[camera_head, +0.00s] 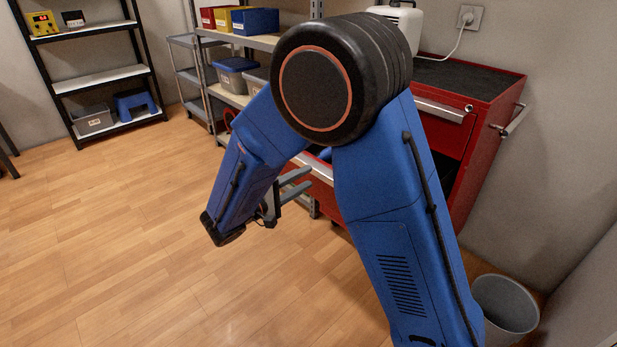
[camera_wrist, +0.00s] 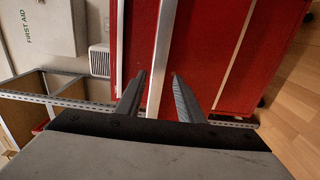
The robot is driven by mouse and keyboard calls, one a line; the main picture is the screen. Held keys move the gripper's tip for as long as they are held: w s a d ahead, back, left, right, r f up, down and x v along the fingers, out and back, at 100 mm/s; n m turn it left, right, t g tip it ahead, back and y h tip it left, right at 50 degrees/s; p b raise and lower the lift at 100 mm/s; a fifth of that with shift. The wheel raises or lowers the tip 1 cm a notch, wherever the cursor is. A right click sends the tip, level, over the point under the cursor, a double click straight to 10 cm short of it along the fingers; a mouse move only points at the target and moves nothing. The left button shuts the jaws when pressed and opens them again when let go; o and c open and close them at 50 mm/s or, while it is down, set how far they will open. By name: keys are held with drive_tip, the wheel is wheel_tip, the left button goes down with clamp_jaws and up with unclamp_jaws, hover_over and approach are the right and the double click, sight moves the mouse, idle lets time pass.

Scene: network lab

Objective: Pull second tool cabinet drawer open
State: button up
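The red tool cabinet (camera_head: 484,150) stands against the wall at the right in the head view. Its top drawer has a silver handle (camera_head: 440,110); a dark opening (camera_head: 446,143) shows below it. A red drawer front with a silver handle (camera_head: 318,168) stands out from the cabinet, left of my arm, its dark interior partly visible. My arm hides much of it. My gripper (camera_head: 307,181) is at this drawer front. In the wrist view my gripper (camera_wrist: 160,85) is open, its fingers on either side of a silver handle bar (camera_wrist: 159,62), with small gaps visible.
A grey bin (camera_head: 505,305) stands on the floor at lower right. Metal shelving (camera_head: 240,100) with boxes stands left of the cabinet. A black shelf (camera_head: 100,80) is at the far left. The wooden floor at left is clear. A first aid box (camera_wrist: 45,25) shows in the wrist view.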

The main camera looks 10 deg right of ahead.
drive_tip(key=v, duration=1.4)
drive_tip(key=shift+a, duration=0.2)
drive_tip(key=shift+s, duration=0.15)
